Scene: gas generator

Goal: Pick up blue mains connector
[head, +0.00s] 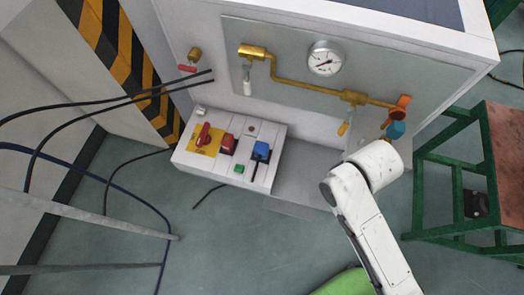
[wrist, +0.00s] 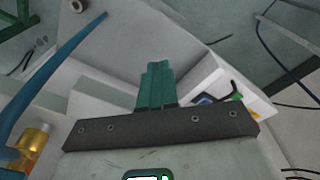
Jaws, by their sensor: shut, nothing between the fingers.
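The blue mains connector (head: 261,150) is on the right part of a white control box (head: 212,172) in the head view. A dark stub shows below it. In the wrist view, a small blue part (wrist: 204,99) shows just right of my fingers, partly covered by the dark gripper mount; I cannot tell if it is the connector. My gripper (wrist: 157,66) has green fingers, which are together and empty. In the head view my white arm is to the right of the box, and the fingers are hidden. The gripper is apart from the connector.
A red connector (head: 228,144) and a red switch on a yellow plate (head: 204,138) share the box. Brass pipes with a gauge (head: 325,58) run above. A green-framed stool (head: 455,185) stands at right. Black cables (head: 95,106) hang at left.

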